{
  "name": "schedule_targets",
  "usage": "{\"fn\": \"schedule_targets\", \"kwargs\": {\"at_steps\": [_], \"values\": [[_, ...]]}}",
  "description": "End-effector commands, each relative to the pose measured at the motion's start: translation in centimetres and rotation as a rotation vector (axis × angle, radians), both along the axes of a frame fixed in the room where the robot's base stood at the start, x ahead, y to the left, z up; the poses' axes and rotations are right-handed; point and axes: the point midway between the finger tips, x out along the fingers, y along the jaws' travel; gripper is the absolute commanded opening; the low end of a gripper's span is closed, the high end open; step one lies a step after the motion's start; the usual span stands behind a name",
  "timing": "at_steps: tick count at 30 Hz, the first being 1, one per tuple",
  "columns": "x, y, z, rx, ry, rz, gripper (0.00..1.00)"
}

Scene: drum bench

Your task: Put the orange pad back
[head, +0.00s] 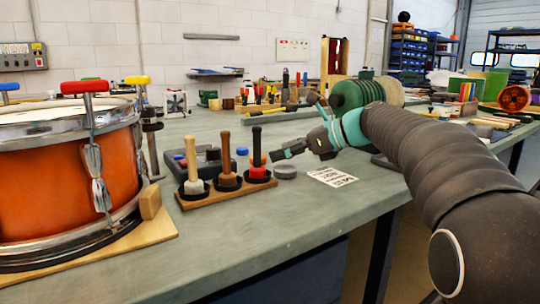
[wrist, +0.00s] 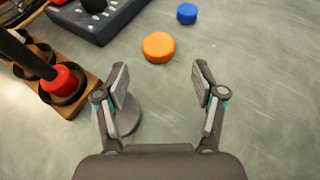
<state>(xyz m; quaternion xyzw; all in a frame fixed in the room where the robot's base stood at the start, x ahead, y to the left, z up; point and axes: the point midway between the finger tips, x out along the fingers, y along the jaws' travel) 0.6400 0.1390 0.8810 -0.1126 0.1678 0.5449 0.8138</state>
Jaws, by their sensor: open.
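The orange pad (wrist: 159,47) is a small round disc lying flat on the bench, ahead of my gripper in the wrist view. In the head view I cannot make it out clearly; the upright tools stand in front of that area. My gripper (wrist: 160,77) is open and empty, its two fingers spread above the bench, with the pad just beyond and between the fingertips. It also shows in the head view (head: 288,153), to the right of the tool rack. A blue pad (wrist: 187,13) lies farther off, and it shows in the head view (head: 242,151).
A wooden rack (head: 228,194) with three upright handled tools stands left of my gripper. Behind it is a dark case (wrist: 112,24). A grey disc (head: 285,171) lies under the left finger, near a printed card (head: 332,177). An orange drum (head: 70,190) fills the left. Bench right of the pads is clear in the wrist view.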

Motion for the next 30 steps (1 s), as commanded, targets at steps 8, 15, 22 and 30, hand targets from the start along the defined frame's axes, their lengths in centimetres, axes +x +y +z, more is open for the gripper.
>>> {"fn": "schedule_targets", "kwargs": {"at_steps": [8,15,22,30], "values": [[-1.7,-4.2,2.3,0.001,-0.005,-0.002,0.69],[-2.3,-5.6,2.9,0.001,-0.005,0.000,0.69],[-2.4,-5.7,2.9,0.001,-0.005,0.000,0.69],[-2.4,-5.7,2.9,0.002,-0.006,-0.001,0.69]]}}
